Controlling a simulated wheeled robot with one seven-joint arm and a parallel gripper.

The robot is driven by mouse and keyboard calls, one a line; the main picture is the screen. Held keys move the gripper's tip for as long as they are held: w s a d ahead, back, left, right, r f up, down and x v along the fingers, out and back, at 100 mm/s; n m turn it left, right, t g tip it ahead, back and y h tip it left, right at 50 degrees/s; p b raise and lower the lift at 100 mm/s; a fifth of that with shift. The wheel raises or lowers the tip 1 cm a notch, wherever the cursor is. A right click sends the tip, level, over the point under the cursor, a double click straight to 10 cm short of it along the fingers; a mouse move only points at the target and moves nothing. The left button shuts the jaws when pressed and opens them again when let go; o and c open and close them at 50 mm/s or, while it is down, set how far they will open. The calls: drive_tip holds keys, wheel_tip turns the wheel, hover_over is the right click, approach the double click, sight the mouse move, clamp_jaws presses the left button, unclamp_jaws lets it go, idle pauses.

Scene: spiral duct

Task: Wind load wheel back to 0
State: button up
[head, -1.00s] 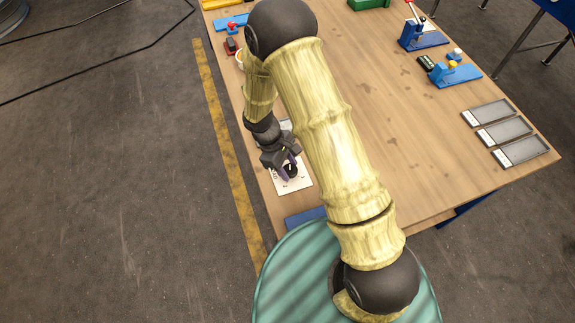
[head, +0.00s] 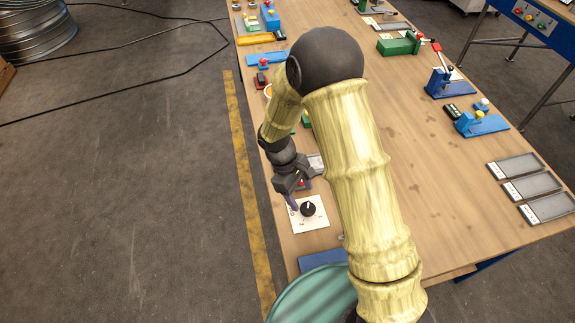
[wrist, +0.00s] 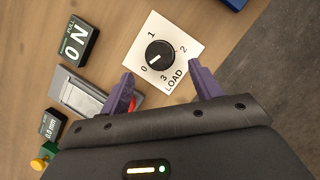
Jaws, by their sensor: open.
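The load wheel (head: 308,209) is a black round knob on a white card (head: 322,222) near the left edge of the workbench. The wheel also shows in the wrist view (wrist: 160,53), on the card marked 0, 1, 2, 3 and LOAD (wrist: 187,29). Its white pointer line appears to point lower left, toward the 0. My gripper (head: 299,194) is beside the card on its far side in the head view. In the wrist view my gripper (wrist: 161,76) is open, its two purple fingers spread and empty. The wheel lies ahead of the fingertips, apart from them.
A blue plate (head: 322,260) is nearer on the bench (head: 440,190). Blue lever fixtures (head: 447,83) and grey trays (head: 530,187) stand right.

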drive_tip(key=b+v, duration=0.1)
drive_tip(key=v, duration=1.1)
drive_tip(key=shift+a, duration=0.15)
drive_tip(key=s+d+r+m+t+y, duration=0.1)
drive_tip(key=s+d+m, duration=0.3)
drive_tip(key=d, duration=0.5)
drive_tip(key=s+d+r+m+t+y, duration=0.2)
drive_tip(key=s+d+m, duration=0.3)
drive_tip(key=d+m, duration=0.3)
drive_tip(key=shift+s+d+r+t+y, duration=0.3)
drive_tip(key=shift+d+t+y, duration=0.1)
drive_tip(key=shift+d+t, duration=0.35)
drive_tip(key=shift+a, duration=0.1)
idle(0.5)
